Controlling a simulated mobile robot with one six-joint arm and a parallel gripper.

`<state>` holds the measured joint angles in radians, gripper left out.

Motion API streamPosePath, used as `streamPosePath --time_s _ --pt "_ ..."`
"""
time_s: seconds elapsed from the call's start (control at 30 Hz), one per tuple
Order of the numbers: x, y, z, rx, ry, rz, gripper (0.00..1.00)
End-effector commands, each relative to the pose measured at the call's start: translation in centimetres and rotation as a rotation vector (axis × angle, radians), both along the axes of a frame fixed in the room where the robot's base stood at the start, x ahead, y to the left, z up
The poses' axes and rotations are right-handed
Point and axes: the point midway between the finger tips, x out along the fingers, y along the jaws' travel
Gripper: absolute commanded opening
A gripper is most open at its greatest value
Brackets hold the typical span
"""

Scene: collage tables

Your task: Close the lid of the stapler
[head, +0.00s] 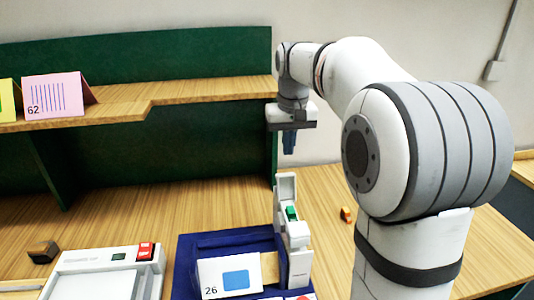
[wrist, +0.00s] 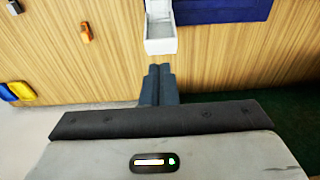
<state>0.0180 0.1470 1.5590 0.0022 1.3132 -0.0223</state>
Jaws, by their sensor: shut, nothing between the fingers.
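A white device that looks like the stapler (head: 299,262) stands at the right edge of a dark blue mat. Its white lid (head: 286,186) stands raised at the far end, with a green part just in front of it. In the wrist view, a white open-faced end of it (wrist: 160,38) shows just beyond my fingertips; the rest is cut off by the frame. My gripper (head: 289,150) points down above and beyond the raised lid, apart from it. Its two dark fingers (wrist: 158,70) are together and hold nothing.
The blue mat (head: 205,240) bears a white card marked 26 (head: 228,278). A white machine with a red button (head: 105,278) is at the lower left. A small orange object (head: 346,214) lies right of the stapler. A wooden shelf (head: 190,92) with green backing stands behind, left of my gripper.

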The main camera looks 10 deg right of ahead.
Motion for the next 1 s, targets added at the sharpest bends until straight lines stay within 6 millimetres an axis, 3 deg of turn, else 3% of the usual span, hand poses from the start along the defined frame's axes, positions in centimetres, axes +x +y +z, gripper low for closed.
streamPosePath --time_s 0.03,0.1,0.3,0.57,0.93,1.0 --pt "2.1 0.0 0.0 0.000 0.013 0.000 0.00" --pt "4.1 0.0 0.1 0.000 0.026 0.000 0.00" --pt "7.2 0.0 0.1 0.000 0.046 0.000 0.00" --pt "7.7 -0.1 -2.3 0.000 0.053 -0.001 0.00" --pt "8.2 -0.1 -10.0 0.000 0.053 -0.001 0.00" --pt "7.0 -0.1 -9.2 0.000 0.047 -0.002 0.00"
